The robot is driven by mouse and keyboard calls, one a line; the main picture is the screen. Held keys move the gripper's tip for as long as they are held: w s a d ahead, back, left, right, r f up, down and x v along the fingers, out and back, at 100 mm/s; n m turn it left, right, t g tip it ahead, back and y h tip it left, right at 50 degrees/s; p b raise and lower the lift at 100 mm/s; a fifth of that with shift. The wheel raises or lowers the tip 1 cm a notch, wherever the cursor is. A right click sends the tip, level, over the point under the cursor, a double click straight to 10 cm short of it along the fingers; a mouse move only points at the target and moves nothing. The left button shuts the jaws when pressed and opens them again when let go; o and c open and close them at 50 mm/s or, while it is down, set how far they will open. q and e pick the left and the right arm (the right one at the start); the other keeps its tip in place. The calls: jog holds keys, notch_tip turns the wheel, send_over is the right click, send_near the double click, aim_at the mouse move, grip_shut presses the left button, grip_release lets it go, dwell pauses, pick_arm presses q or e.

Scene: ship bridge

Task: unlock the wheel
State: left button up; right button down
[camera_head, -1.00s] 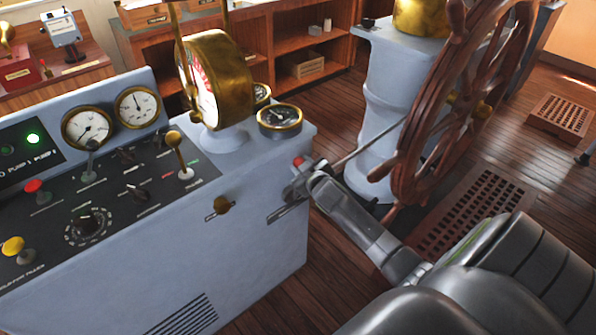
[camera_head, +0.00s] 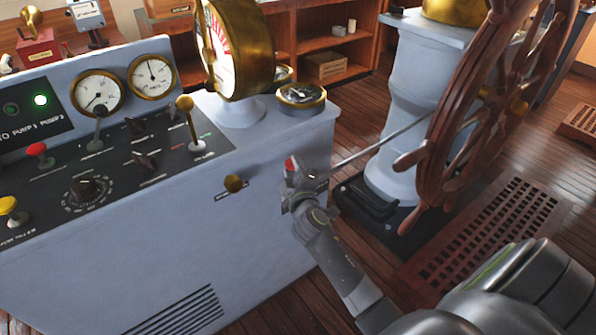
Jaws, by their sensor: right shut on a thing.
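The wooden ship's wheel (camera_head: 432,152) stands at the right in front of the pale blue pedestal (camera_head: 400,110). A thin metal rod (camera_head: 382,142) runs from behind the wheel's rim down to the left, to my right gripper. My right gripper (camera_head: 305,180) is shut on the lower left end of this rod, in front of the console's side. A small red tip (camera_head: 291,165) shows at the jaws; I cannot tell whether it belongs to the rod. The jaws hide the held part. My left gripper is out of view.
The blue console (camera_head: 250,240) with gauges and levers fills the left. A floor grating (camera_head: 480,240) lies below the wheel. Wooden shelves (camera_head: 325,45) stand behind.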

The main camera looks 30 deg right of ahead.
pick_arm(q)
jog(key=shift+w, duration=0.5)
pick_arm(e)
jog(key=shift+f, duration=0.15)
jog(key=c, duration=1.3)
grip_release()
jog(key=shift+a, duration=0.1)
jog(key=o, duration=0.3)
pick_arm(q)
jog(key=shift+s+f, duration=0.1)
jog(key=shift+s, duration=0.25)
pick_arm(e)
jog(key=v, duration=1.2)
jog(key=shift+a, duration=0.1)
